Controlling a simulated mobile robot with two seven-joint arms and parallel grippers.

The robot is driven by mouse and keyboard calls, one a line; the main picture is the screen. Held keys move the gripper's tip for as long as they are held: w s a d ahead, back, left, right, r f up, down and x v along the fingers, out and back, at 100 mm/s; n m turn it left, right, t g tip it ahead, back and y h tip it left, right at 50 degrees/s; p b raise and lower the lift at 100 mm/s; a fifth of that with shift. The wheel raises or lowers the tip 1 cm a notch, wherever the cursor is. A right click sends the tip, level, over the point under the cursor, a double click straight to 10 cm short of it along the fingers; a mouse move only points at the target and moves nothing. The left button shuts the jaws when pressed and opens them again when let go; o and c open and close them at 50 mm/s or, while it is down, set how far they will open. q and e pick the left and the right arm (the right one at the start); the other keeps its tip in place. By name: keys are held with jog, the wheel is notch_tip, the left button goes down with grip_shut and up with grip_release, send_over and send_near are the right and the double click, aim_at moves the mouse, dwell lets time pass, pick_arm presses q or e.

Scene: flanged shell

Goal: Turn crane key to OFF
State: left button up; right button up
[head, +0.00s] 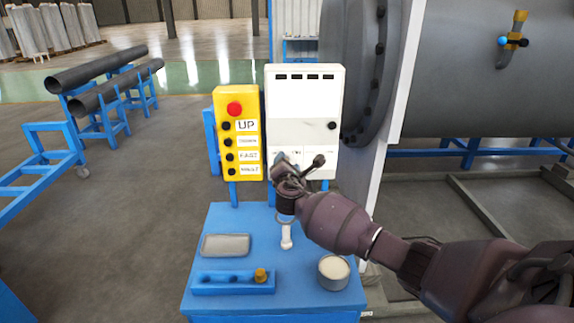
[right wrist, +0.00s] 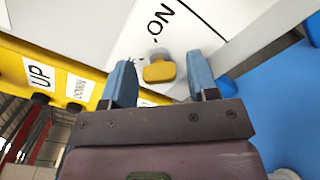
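The crane key (right wrist: 160,72) is a small yellow key on a grey round base, set in a white panel with an "ON" label close by. In the right wrist view it sits between the two blue fingertips of my right gripper (right wrist: 160,62), with a gap on each side. The gripper is open and its fingers point at the panel. In the head view my right gripper (head: 287,165) is in front of the lower part of the white control box (head: 304,98) and hides the key. My left gripper is not in view.
A yellow pendant (head: 238,134) with a red button stands left of the box. A blue table (head: 223,217) below holds a grey tray (head: 226,245), a blue block (head: 222,284) and a round tin (head: 334,271). A large flanged grey shell (head: 455,60) is at the right.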

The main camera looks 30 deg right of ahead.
jog(key=shift+o, duration=0.2)
jog(key=b+v, duration=0.1)
jog(key=v, duration=0.9)
jog(key=shift+s+a, duration=0.2)
jog(key=shift+s, duration=0.15)
dwell(0.4)
